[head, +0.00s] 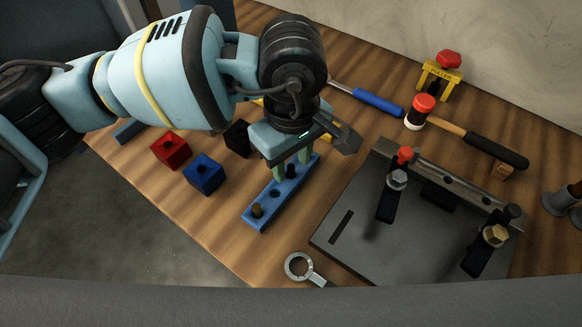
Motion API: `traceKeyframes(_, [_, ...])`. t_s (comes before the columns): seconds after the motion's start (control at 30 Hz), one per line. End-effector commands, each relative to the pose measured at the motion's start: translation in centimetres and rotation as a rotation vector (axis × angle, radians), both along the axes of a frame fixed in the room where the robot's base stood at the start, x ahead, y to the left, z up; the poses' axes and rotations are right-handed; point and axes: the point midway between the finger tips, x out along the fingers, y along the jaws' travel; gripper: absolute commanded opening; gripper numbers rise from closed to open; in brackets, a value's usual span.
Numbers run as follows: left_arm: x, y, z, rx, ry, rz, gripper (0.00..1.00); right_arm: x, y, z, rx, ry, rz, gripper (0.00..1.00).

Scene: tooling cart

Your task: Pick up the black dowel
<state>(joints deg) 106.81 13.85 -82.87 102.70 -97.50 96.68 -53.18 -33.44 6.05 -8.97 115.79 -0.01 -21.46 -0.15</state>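The black dowel (291,171) stands upright in a long blue block (266,217) on the wooden bench, left of the picture's middle. My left gripper (292,166) points down over the far part of this block. Its two green fingers are apart, one on each side of the black dowel. A gap seems to show between fingers and dowel, but I cannot tell if either touches. The dowel's upper end is partly hidden by the gripper. A brass-coloured dowel (257,210) stands at the block's near end, with an empty hole between the two. My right gripper is not in view.
Red (171,150), blue (204,174) and black (238,138) cubes lie left of the block. A grey fixture plate (350,254) with clamps is on the right. A ring wrench (299,267) lies in front. A blue-handled tool (377,102) and hammer (495,150) lie behind.

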Motion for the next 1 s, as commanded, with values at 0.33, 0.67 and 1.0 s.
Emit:
traceKeyframes(0.33, [0.0, 0.04, -1.2, 0.0, 0.0, 0.0, 0.38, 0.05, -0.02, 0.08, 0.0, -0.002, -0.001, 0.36])
traceKeyframes(0.67, [0.0, 0.04, -1.16, 0.0, 0.0, 0.0, 0.0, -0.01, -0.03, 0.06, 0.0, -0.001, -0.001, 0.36])
traceKeyframes(1.0, [0.01, 0.03, -1.03, 0.0, 0.0, 0.0, 0.0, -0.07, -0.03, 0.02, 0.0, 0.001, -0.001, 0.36])
